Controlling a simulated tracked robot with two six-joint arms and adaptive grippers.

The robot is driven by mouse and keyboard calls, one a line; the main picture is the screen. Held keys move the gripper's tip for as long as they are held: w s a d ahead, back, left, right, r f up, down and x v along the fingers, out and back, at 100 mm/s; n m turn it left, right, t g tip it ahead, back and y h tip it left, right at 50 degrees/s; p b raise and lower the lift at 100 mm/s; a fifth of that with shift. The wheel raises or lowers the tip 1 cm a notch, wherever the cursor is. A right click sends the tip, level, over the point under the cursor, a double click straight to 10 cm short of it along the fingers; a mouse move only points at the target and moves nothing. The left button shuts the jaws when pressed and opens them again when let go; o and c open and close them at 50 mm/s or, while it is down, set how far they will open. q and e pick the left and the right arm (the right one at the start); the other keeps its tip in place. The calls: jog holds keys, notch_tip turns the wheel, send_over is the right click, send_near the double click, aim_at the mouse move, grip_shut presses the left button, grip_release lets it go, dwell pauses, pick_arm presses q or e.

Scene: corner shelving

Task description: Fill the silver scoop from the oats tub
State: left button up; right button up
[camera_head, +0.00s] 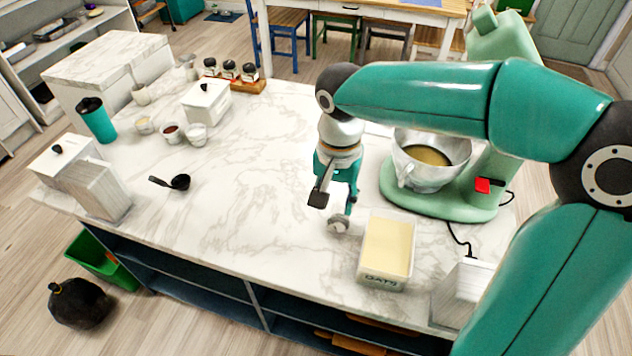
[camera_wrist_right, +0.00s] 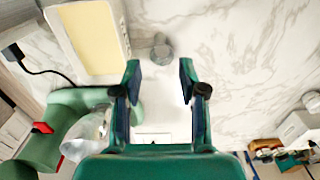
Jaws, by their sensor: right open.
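The white oats tub (camera_head: 382,282), lettered OATS, stands near the counter's front edge, full of pale yellow contents. Its rim (camera_wrist_right: 123,28) shows at the upper left of the right wrist view. The small silver scoop (camera_head: 339,224) lies on the counter left of the tub; it also shows in the right wrist view (camera_wrist_right: 162,52), just beyond the fingertips. My right gripper (camera_head: 335,202) points down close to the scoop, with its fingers apart and nothing between them (camera_wrist_right: 159,76). Whether a finger touches the scoop is unclear. My left gripper is out of view.
A green stand mixer (camera_head: 440,202) with a metal bowl (camera_head: 410,175) stands behind the tub. A cable (camera_head: 458,238) runs beside the tub. A black ladle (camera_head: 180,182), small bowls (camera_head: 197,136) and a white canister (camera_head: 207,104) are at the left. The counter's middle is clear.

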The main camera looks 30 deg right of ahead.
jog(key=shift+d+f, duration=0.1)
jog(key=shift+f, duration=0.1)
jog(key=shift+s+f+b, duration=0.2)
jog(key=shift+f+b, duration=0.05)
jog(key=shift+b, duration=0.2)
jog(key=f+b, duration=0.2)
jog(key=f, duration=0.1)
jog(key=f+b, duration=0.3)
jog(key=shift+w+a+f+b, duration=0.2)
jog(key=shift+f+b, duration=0.1)
jog(key=shift+f, duration=0.1)
grip_shut()
jog(key=shift+r, duration=0.1)
jog(key=shift+r, duration=0.1)
